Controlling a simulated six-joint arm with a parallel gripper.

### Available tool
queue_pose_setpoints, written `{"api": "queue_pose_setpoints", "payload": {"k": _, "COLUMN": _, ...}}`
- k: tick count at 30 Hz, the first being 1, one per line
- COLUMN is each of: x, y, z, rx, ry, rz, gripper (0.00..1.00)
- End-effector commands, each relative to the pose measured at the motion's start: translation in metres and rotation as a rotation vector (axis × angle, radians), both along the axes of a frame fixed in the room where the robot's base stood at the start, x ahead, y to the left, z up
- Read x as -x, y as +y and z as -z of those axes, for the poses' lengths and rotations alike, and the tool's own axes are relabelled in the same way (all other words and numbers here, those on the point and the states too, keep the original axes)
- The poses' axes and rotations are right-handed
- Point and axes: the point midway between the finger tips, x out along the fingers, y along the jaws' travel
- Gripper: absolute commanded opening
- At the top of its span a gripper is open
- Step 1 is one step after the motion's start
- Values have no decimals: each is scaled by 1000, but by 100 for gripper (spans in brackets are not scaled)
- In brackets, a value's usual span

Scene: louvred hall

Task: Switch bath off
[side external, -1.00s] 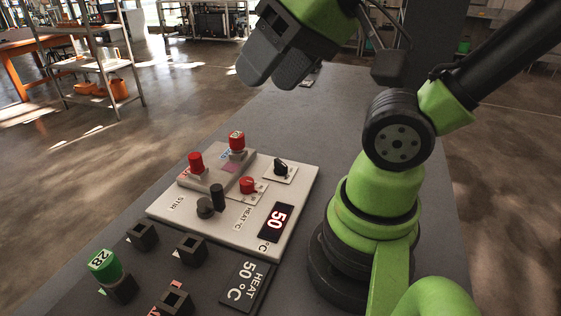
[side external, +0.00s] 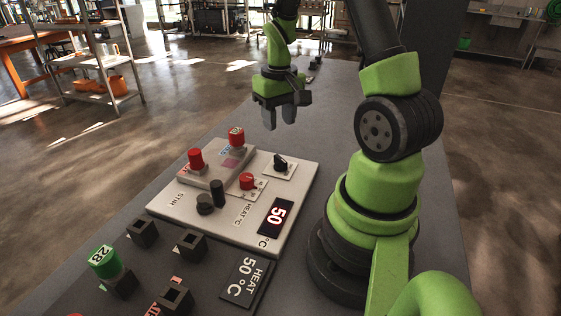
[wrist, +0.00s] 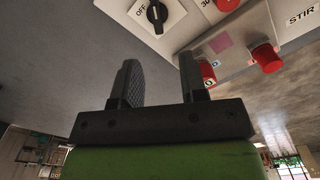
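The bath's light control panel (side external: 300,190) lies on the dark bench, its display (side external: 276,216) lit and reading 50. A black rotary switch (side external: 281,163) sits on a white plate at the panel's far right corner. In the wrist view the switch (wrist: 157,15) is at the top, with the word OFF to its left; I cannot tell its exact setting. My gripper (side external: 280,112) hangs fingers down above the bench, beyond the panel's far edge and apart from the switch. In the wrist view my gripper (wrist: 160,78) has its fingers spread with nothing between them.
Two red-capped vials (side external: 196,160) (side external: 237,137) stand in a raised block on the panel. A red knob (side external: 247,181) and black posts (side external: 218,193) are close to the switch. A green-capped vial (side external: 105,263) stands in a black holder in front.

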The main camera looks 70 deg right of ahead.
Motion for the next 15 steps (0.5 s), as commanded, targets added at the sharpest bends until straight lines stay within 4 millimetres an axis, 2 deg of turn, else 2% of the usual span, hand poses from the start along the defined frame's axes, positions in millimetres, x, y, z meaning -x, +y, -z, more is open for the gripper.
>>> {"api": "queue_pose_setpoints", "payload": {"k": 8, "x": 2, "y": -4, "z": 20, "rx": -9, "ry": 15, "rz": 4, "gripper": 39}}
{"api": "queue_pose_setpoints", "payload": {"k": 15, "x": 3, "y": -3, "z": 52, "rx": -11, "ry": 17, "rz": 5, "gripper": 39}}
